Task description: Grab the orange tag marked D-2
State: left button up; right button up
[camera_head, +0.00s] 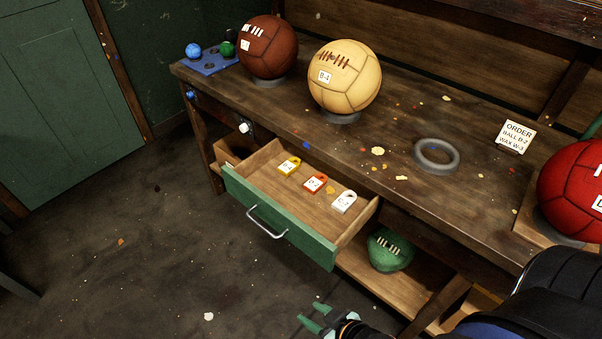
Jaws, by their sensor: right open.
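An orange tag (315,183) with a white label lies in the open drawer, between a yellow tag (289,166) and a white tag (344,201). The label on the orange tag is small but looks like D-2. The drawer (281,220) has a green front with a metal handle and is pulled out from the bench. My right gripper (312,319) is at the bottom of the view, below and in front of the drawer, open and apart from the tags. My left gripper is not in view.
The bench (400,130) carries a brown ball (268,47), a cream ball (345,80), a red ball (575,190), an empty grey ring (436,155) and an order card (516,136). A green ball (390,250) sits on the shelf right of the drawer. Floor left of the drawer is clear.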

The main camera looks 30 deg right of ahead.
aim_at(315, 183)
jog(key=z, duration=1.3)
